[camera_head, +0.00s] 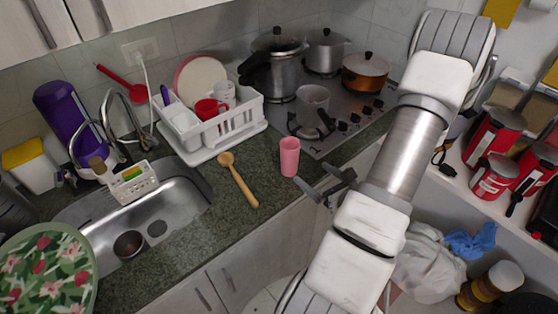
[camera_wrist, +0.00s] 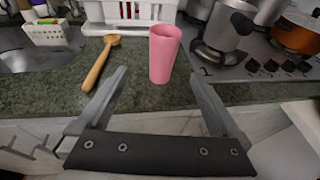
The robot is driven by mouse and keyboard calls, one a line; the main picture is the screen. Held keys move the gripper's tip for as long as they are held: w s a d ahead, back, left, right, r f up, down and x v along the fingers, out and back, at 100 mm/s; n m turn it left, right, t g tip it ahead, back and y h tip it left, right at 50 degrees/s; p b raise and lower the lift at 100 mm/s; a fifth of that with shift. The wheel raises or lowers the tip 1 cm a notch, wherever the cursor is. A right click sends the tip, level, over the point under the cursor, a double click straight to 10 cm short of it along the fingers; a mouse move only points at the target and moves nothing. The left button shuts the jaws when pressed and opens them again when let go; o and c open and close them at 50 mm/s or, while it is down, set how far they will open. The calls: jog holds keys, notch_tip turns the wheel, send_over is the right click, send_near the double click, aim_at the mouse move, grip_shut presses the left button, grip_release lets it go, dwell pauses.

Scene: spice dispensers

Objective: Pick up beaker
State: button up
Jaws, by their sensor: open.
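A pink beaker (camera_head: 289,156) stands upright on the dark green counter (camera_head: 225,215), near its front edge and just left of the stove. In the wrist view the pink beaker (camera_wrist: 163,54) stands beyond my fingertips, roughly centred between them. My gripper (camera_head: 326,184) is open and empty, just in front and to the right of the beaker in the head view. Its two fingers (camera_wrist: 158,76) spread toward the beaker and do not appear to touch it. The beaker's inside is not clearly visible.
A wooden spoon (camera_head: 238,180) lies left of the beaker. A white dish rack (camera_head: 228,127) with cups and plates stands behind. The sink (camera_head: 165,210) is at left. Red canisters (camera_head: 492,138) stand at right.

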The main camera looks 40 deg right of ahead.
aim_at(296, 160)
jog(key=shift+m+h, duration=0.3)
jog(key=b+x, duration=0.2)
jog(key=x, duration=0.1)
jog(key=b+x, duration=0.3)
jog(key=x, duration=0.1)
jog(key=f+b+x, duration=0.1)
jog(key=b+x, duration=0.1)
jog(key=x, duration=0.2)
jog(key=shift+w+d+f, duration=0.1)
jog(key=shift+d, duration=0.15)
jog(key=x, duration=0.5)
jog(key=shift+w+a, duration=0.2)
jog(key=shift+w, duration=0.15)
jog(key=c, duration=1.4)
